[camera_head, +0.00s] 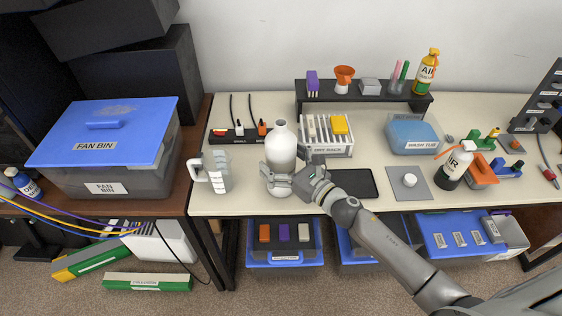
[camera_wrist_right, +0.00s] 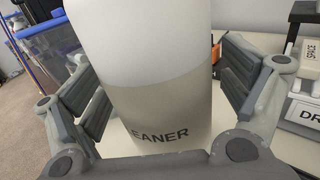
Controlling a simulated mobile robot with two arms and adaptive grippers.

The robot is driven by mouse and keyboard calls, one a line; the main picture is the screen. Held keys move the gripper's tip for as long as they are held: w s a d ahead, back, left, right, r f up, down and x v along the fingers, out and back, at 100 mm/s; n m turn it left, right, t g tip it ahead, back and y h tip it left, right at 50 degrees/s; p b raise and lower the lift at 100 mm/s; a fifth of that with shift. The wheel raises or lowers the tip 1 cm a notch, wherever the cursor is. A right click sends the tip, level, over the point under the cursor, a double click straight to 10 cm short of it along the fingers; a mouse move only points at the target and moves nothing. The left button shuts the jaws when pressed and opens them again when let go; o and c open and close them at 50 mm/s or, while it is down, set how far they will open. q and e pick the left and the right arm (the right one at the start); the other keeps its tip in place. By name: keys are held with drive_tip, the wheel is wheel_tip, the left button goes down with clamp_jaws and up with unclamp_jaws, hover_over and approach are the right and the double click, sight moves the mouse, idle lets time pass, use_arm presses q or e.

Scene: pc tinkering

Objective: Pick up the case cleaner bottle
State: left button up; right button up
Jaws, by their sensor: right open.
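The case cleaner bottle (camera_head: 281,148) is white on top and beige-grey below. It stands upright near the front of the cream table. In the right wrist view the bottle (camera_wrist_right: 160,90) fills the middle, and the letters "EANER" show low on it. My right gripper (camera_head: 279,178) is at the lower part of the bottle, with its fingers around it. The right wrist view shows its fingers spread on either side of the bottle, with a visible gap at the right finger. The gripper is open. My left gripper is not in view.
A clear measuring jug (camera_head: 217,172) stands close left of the bottle. The dry rack (camera_head: 326,149) is behind right, and a dark flat pad (camera_head: 351,184) lies to the right. A black shelf (camera_head: 365,102) stands at the back. The table's front edge is close.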

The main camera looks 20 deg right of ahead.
drive_tip(key=shift+c, duration=0.4)
drive_tip(key=c, duration=1.2)
drive_tip(key=shift+c, duration=0.2)
drive_tip(key=shift+r, duration=0.15)
